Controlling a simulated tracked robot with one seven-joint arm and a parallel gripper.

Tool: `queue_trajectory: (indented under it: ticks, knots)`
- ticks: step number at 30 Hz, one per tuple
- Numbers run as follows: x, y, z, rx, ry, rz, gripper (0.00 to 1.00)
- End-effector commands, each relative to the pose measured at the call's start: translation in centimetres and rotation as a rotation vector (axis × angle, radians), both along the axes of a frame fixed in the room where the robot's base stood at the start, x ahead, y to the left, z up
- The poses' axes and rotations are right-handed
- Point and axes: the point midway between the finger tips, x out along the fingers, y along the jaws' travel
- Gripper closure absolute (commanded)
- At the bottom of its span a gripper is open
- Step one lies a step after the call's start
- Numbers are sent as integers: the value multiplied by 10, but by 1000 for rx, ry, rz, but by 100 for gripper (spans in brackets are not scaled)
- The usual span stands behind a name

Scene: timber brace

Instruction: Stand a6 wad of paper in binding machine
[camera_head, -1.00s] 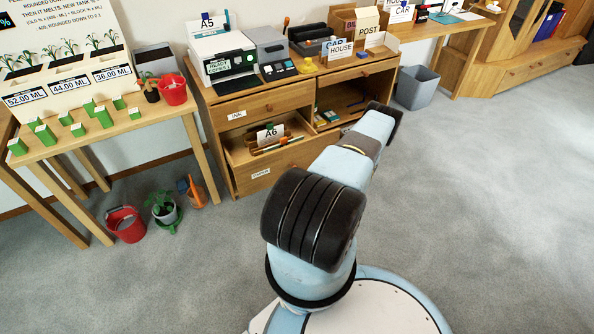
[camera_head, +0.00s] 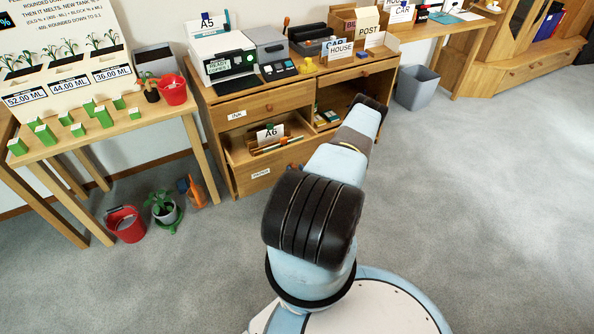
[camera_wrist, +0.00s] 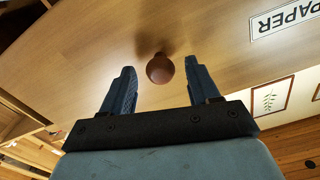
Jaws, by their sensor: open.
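My gripper (camera_wrist: 159,80) is open and empty in the wrist view. Its two blue fingers stand on either side of a round wooden knob (camera_wrist: 160,69) on a drawer front (camera_wrist: 80,50) labelled PAPER, and I cannot tell how near they are to it. In the head view the gripper is hidden behind my arm. There the open paper drawer (camera_head: 232,150) holds a white A6 card (camera_head: 270,134) with items around it. I cannot make out the wad of paper. The grey binding machine (camera_head: 311,38) seems to be the dark-topped device on the cabinet top.
A printer (camera_head: 222,56) with an A5 card stands on the wooden cabinet (camera_head: 262,104). A plant table (camera_head: 60,140) is at the left.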

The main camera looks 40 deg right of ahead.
Motion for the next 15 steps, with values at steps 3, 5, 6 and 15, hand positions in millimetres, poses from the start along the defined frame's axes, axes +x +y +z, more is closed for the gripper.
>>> queue_trajectory:
  ticks: [3, 5, 6, 15]
  knots:
    - [3, -1, 0, 0, -1, 0, 40]
    - [3, -1, 0, 0, 0, 0, 40]
    - [3, -1, 0, 0, 0, 0, 40]
    - [3, 0, 0, 0, 0, 0, 57]
